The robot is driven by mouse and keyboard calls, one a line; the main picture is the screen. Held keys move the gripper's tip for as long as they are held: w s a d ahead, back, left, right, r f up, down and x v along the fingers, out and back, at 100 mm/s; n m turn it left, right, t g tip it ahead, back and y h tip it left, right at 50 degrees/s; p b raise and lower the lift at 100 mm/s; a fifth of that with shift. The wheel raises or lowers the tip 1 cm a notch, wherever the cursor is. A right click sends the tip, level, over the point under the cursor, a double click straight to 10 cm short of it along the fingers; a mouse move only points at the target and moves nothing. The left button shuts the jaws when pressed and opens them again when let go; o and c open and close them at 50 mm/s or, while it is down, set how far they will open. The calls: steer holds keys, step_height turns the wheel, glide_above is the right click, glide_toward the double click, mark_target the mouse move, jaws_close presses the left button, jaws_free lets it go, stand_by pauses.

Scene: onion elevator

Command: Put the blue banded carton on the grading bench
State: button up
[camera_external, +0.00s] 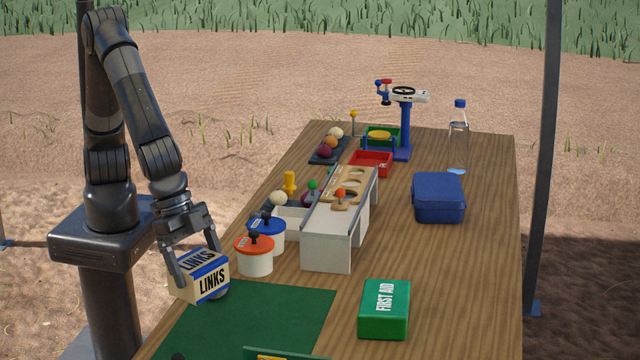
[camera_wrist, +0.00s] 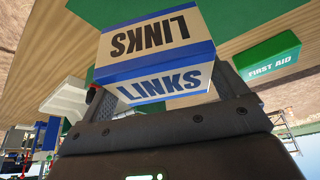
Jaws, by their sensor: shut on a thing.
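The blue banded carton (camera_external: 211,283), cream with blue bands and the word LINKS, is in my gripper (camera_external: 200,268) at the near left of the wooden bench (camera_external: 450,290). The fingers are shut on its sides. The carton looks slightly tilted and overlaps the bench's left edge and the green mat (camera_external: 270,315) in the external view. I cannot tell whether it touches anything below. A small brownish round thing shows partly behind its lower right corner. In the wrist view the carton (camera_wrist: 155,45) fills the space ahead of my gripper, showing two faces.
An orange-lidded tub (camera_external: 254,258) and a blue-lidded tub (camera_external: 267,231) stand just right of the carton. A white elevator-like unit (camera_external: 330,245) stands mid-bench. A green first aid box (camera_external: 384,310) and a blue case (camera_external: 438,197) lie on the right. The green mat's middle looks clear.

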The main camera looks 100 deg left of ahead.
steer(key=shift+w+a+f, duration=0.85)
steer(key=shift+w+f, duration=0.95)
steer(key=shift+f, duration=0.15)
steer(key=shift+w+a+f, duration=0.8)
steer(key=shift+w+f, duration=0.95)
steer(key=shift+f, duration=0.25)
steer(key=shift+w+a+f, duration=0.85)
steer(key=shift+w+f, duration=0.95)
steer(key=shift+f, duration=0.15)
steer(key=shift+f, duration=0.1)
steer(key=o, duration=0.9)
steer(key=shift+f, duration=0.1)
